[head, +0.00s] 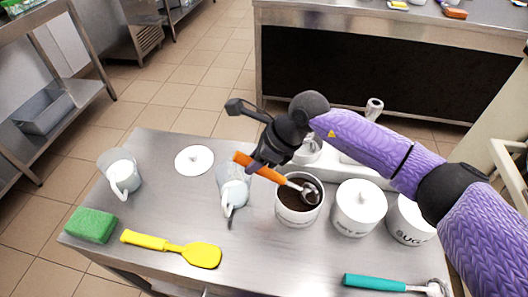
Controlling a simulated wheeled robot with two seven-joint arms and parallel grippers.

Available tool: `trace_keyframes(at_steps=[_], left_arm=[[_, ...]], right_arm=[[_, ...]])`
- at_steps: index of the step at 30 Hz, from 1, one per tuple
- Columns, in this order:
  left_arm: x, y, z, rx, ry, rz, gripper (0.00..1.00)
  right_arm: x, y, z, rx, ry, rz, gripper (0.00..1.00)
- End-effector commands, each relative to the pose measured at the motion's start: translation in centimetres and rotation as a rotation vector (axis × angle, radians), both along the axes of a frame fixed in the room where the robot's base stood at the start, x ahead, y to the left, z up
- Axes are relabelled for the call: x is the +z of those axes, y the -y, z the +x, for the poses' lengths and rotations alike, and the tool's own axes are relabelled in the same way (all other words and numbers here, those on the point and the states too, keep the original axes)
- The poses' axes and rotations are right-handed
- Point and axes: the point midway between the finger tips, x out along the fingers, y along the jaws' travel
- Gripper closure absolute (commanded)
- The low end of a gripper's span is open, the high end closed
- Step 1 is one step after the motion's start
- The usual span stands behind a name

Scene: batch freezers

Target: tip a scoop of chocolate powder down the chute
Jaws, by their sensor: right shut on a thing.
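My right gripper (262,156) is shut on the orange handle of a scoop (258,168). The scoop's metal bowl (311,193) is at the mouth of an open white canister (298,216) that holds dark brown powder. The bowl looks dark inside, but I cannot tell how much powder is in it. The scoop slants down to the right from my gripper. I cannot make out a chute; my right arm covers part of the white equipment (350,160) behind the canisters. My left gripper is out of view.
Lidded white canisters (358,212) stand right of the open one. Two jugs (233,192) (122,175), a white lid (194,160), a green sponge (91,225), a yellow spatula (195,252) and a teal-handled scoop (375,283) are on the steel table (270,268).

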Motion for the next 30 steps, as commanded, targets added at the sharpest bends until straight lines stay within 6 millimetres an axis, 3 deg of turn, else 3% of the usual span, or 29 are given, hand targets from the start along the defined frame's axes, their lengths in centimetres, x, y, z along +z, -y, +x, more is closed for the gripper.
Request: trace_keyframes(at_steps=[3,17,23,30], left_arm=[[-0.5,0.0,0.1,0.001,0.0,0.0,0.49],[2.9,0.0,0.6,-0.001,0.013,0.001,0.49],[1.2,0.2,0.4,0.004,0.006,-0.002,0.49],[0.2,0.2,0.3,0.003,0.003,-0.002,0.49]], right_arm=[[-0.9,-0.9,0.3,0.001,-0.018,-0.072,1.0],[4.3,-1.1,0.3,0.0,-0.018,-0.066,1.0],[2.9,-2.9,0.9,0.001,-0.084,-0.306,1.0],[2.8,-3.4,1.0,-0.001,-0.113,-0.393,1.0]])
